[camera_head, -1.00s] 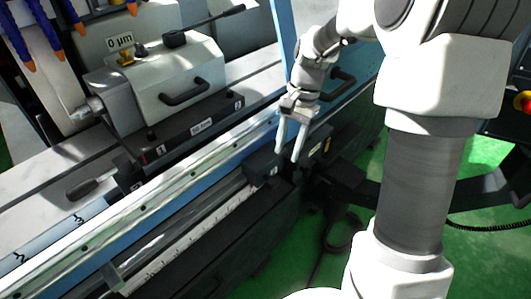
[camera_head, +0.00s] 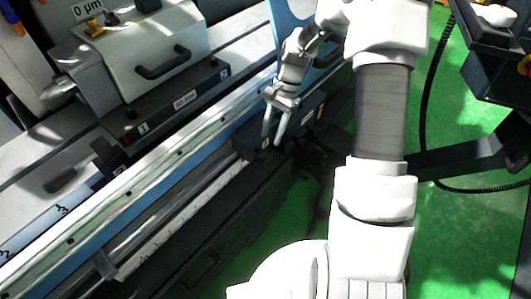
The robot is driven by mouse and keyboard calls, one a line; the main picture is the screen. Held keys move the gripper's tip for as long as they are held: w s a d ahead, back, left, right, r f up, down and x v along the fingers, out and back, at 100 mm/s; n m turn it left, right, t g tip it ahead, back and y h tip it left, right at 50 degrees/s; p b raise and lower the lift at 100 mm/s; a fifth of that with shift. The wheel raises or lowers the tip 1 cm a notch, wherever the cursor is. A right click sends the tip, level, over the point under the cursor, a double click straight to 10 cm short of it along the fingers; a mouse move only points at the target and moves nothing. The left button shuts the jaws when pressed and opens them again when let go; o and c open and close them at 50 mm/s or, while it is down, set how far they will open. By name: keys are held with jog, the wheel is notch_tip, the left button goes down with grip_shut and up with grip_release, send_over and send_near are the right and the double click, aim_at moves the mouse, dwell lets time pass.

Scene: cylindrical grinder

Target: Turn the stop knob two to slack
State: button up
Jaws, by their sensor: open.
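My gripper (camera_head: 272,141) is open and empty, pointing down at a black block (camera_head: 246,136) on the front rail of the grinder. Its fingertips overlap this block in the picture; I cannot tell whether they touch it. A second dark block (camera_head: 313,104) with a small pale label sits just right of the gripper. I cannot make out a knob marked two; the fingers and dark shadow hide part of this area.
A white scale (camera_head: 180,227) runs along the lower rail. A grey housing with a black handle (camera_head: 165,57) stands on the table behind. A dark control box (camera_head: 492,60) is at the upper right. Green floor (camera_head: 470,220) is open at the right.

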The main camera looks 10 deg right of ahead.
aim_at(267, 150)
jog(key=x, duration=0.7)
jog(key=shift+f, duration=0.4)
jog(key=shift+c, duration=0.3)
grip_shut()
